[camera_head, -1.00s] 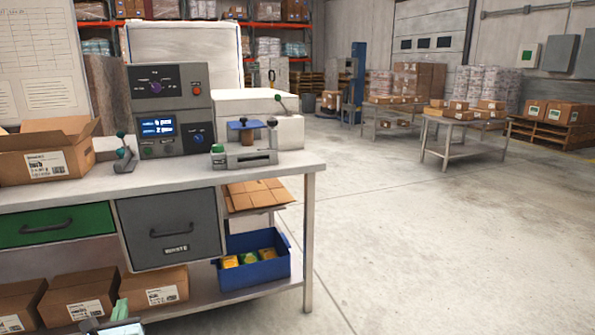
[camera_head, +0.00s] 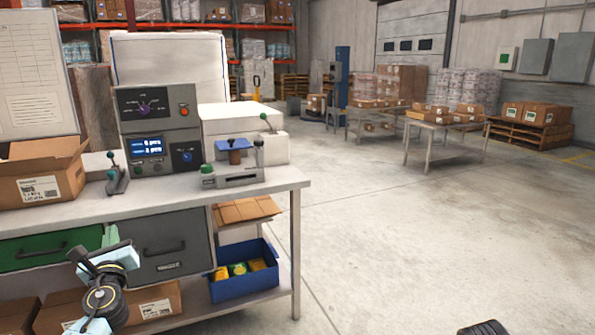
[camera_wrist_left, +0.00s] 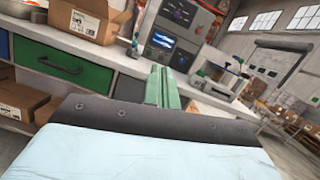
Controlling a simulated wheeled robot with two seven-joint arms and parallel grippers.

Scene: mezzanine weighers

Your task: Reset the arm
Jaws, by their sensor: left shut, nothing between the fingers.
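My left gripper (camera_head: 111,237) is in the lower left of the head view, in front of the workbench drawers. Its green fingers point up and are shut with nothing held. In the left wrist view the green fingers (camera_wrist_left: 162,85) lie together, pointing toward the bench. The left arm comes in from the lower left with a dark round joint. My right gripper is not in view; a dark rounded piece shows at the bottom edge, right of the middle.
The workbench (camera_head: 270,185) carries a control box (camera_head: 158,125), a clamp fixture (camera_head: 232,174) and an open carton (camera_head: 42,175). A blue bin (camera_head: 245,285) and cartons sit on the shelf below. Open floor lies to the right, with metal tables (camera_head: 432,130) beyond.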

